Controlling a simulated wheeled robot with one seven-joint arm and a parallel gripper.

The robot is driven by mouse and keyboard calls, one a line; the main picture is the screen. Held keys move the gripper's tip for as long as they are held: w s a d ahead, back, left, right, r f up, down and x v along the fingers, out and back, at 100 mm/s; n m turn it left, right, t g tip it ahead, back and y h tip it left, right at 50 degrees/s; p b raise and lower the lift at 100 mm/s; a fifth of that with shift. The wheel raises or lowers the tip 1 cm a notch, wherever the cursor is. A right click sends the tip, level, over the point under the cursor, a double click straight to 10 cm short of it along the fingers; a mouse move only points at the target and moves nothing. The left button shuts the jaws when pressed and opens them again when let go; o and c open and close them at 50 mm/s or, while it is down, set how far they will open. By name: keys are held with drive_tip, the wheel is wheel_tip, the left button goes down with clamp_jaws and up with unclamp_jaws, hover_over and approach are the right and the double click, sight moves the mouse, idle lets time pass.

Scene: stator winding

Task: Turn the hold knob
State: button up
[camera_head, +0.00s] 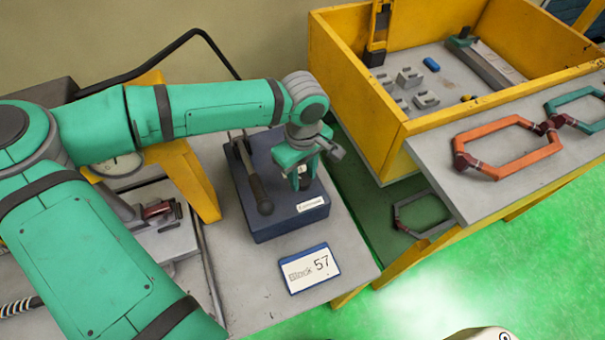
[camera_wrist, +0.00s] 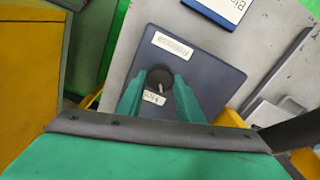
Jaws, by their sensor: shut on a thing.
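The hold knob (camera_wrist: 160,77) is a dark round knob with a pale pointer mark, on top of a dark blue box (camera_wrist: 205,60). A white label (camera_wrist: 153,97) partly reading "Hol" lies beside it. My gripper (camera_wrist: 158,84) is over the box with its two green fingers on either side of the knob, shut on it. In the head view my gripper (camera_head: 303,180) points down onto the right part of the blue box (camera_head: 265,222), and its fingers mostly hide the knob.
A lever with a dark handle (camera_head: 260,195) stands on the box, left of my gripper. A sign reading "57" (camera_head: 310,268) lies in front. A yellow-walled tray (camera_head: 400,130) with small parts stands at right, near orange (camera_head: 508,147) and teal hexagonal frames.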

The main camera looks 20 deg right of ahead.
drive_tip(key=n, duration=0.3)
drive_tip(key=shift+s+f+n, duration=0.1)
drive_tip(key=shift+s+n, duration=0.15)
drive_tip(key=shift+n, duration=0.05)
drive_tip(key=n, duration=0.3)
drive_tip(key=shift+n, duration=0.3)
drive_tip(key=n, duration=0.3)
drive_tip(key=shift+w+d+n, duration=0.1)
drive_tip(key=shift+n, duration=0.2)
drive_tip(key=n, duration=0.3)
drive_tip(key=shift+w+n, duration=0.15)
drive_tip(key=shift+n, duration=0.15)
drive_tip(key=n, duration=0.3)
drive_tip(key=shift+n, duration=0.4)
drive_tip(key=n, duration=0.3)
drive_tip(key=shift+n, duration=0.3)
drive_tip(key=n, duration=0.4)
drive_tip(key=shift+w+n, duration=0.1)
drive_tip(key=shift+n, duration=1.7)
